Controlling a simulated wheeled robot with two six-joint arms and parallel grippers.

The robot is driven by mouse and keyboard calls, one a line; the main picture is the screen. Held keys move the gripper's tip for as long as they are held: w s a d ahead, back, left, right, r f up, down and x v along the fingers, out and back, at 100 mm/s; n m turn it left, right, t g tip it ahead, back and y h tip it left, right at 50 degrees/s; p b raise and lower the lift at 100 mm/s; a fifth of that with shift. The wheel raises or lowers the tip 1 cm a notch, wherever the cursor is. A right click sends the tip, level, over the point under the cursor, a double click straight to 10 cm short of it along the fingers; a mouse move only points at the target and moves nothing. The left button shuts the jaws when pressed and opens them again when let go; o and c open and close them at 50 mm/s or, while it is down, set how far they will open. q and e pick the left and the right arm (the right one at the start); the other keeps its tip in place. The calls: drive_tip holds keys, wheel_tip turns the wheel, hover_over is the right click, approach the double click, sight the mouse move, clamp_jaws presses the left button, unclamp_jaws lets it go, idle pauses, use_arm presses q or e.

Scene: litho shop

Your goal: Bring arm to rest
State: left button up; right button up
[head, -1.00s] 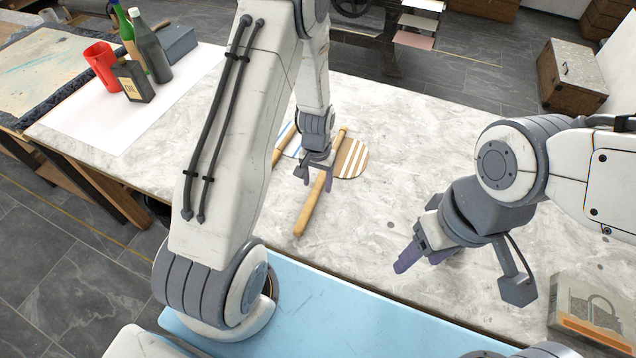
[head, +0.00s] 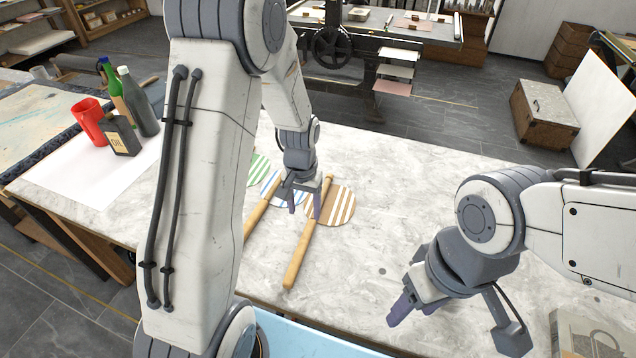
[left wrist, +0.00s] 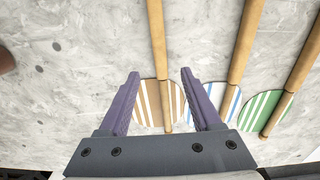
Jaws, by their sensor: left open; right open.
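My left gripper (head: 304,207) is open, pointing down at the striped paddles on the marble-topped table. In the left wrist view its purple fingers (left wrist: 160,76) are apart with nothing gripped. The brown-striped paddle (head: 340,204) lies nearest, and in the left wrist view its wooden handle (left wrist: 159,45) passes between the fingers in the picture. Whether they touch it I cannot tell. A blue-striped paddle (head: 270,187) and a green-striped paddle (head: 256,169) lie to the left, partly hidden by my arm. My right gripper (head: 414,308) is open and empty above the table at the right.
A red cup (head: 88,121), a dark oil can (head: 123,136) and two bottles stand on a white sheet (head: 95,180) at the left. A grey box (head: 575,335) is at the front right. The table's middle right (head: 400,190) is clear.

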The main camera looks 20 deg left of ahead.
use_arm(q)
drive_tip(key=s+d+r+m, duration=0.2)
drive_tip(key=s+d+r, duration=0.2)
drive_tip(key=d+r, duration=0.3)
drive_tip(key=s+d+r+m, duration=0.2)
drive_tip(key=s+d+r, duration=0.1)
drive_tip(key=s, duration=0.6)
drive_tip(key=s+d+r+m+h, duration=0.1)
drive_tip(key=s+d+r+m, duration=0.2)
drive_tip(key=s+d, duration=0.3)
drive_tip(key=s+r, duration=0.1)
drive_tip(key=s, duration=0.2)
drive_tip(key=shift+s+d+r+m, duration=0.15)
drive_tip(key=shift+s+d+m, duration=0.05)
drive_tip(key=shift+m, duration=0.1)
